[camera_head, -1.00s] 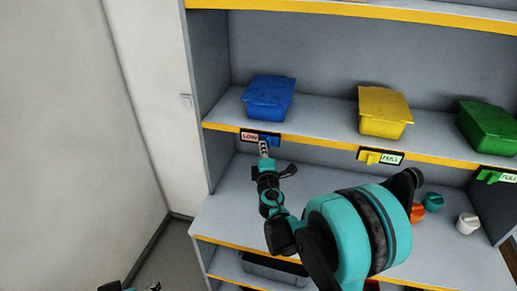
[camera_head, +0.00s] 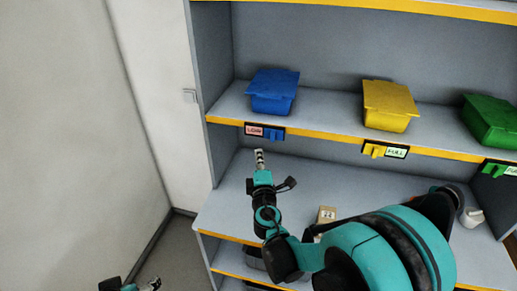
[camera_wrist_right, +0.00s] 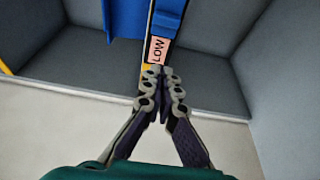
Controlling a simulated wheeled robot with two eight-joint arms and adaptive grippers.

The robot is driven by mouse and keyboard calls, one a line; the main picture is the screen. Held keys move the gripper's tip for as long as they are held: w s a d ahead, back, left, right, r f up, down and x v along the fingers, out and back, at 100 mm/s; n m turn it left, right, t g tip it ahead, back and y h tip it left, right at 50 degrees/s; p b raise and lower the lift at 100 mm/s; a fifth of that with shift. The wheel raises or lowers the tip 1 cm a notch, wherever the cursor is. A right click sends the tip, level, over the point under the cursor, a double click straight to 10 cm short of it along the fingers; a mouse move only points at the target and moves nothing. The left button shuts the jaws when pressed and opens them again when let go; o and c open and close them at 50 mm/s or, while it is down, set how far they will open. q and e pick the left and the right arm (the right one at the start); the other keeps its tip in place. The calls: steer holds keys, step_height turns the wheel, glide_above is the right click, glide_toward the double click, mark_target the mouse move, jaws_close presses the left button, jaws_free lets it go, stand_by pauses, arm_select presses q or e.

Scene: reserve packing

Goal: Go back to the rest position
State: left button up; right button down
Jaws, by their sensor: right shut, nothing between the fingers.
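My right gripper (camera_head: 259,158) is shut and empty, just below the shelf edge under the blue bin (camera_head: 273,91). In the right wrist view the right gripper (camera_wrist_right: 161,82) has its fingertips together, in line with the pink LOW label (camera_wrist_right: 157,50). The label also shows in the head view (camera_head: 254,130), beside a blue slider (camera_head: 274,134). I cannot tell from the wrist view how far the fingertips are from it. Part of my left gripper (camera_head: 151,285) shows at the bottom edge; its jaws are too small and cut off to judge.
A yellow bin (camera_head: 389,104) and a green bin (camera_head: 490,122) stand on the same shelf, with FULL labels below. A small tan box (camera_head: 326,214) and a white item (camera_head: 472,216) are on the lower counter (camera_head: 225,205). A wall (camera_head: 60,130) stands at the left.

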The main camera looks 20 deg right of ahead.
steer(key=shift+s+a, duration=0.25)
steer(key=shift+s, duration=0.1)
steer(key=s+d+f+m+g+h+b, duration=0.1)
steer(key=s+d+f+m+g+b, duration=0.15)
steer(key=s+f+m+b, duration=0.3)
steer(key=s+d+f+m+g+b, duration=0.2)
steer(key=s+f+m+g+b, duration=0.1)
steer(key=s+f+m+b, duration=0.25)
steer(key=s+a+f+m+g+y+b, duration=0.4)
steer(key=s+a+f, duration=0.5)
steer(key=s+f, duration=0.4)
steer(key=shift+s+a+f+g+y+b, duration=0.2)
steer(key=shift+s+g+y+b, duration=0.25)
steer(key=shift+y, duration=0.35)
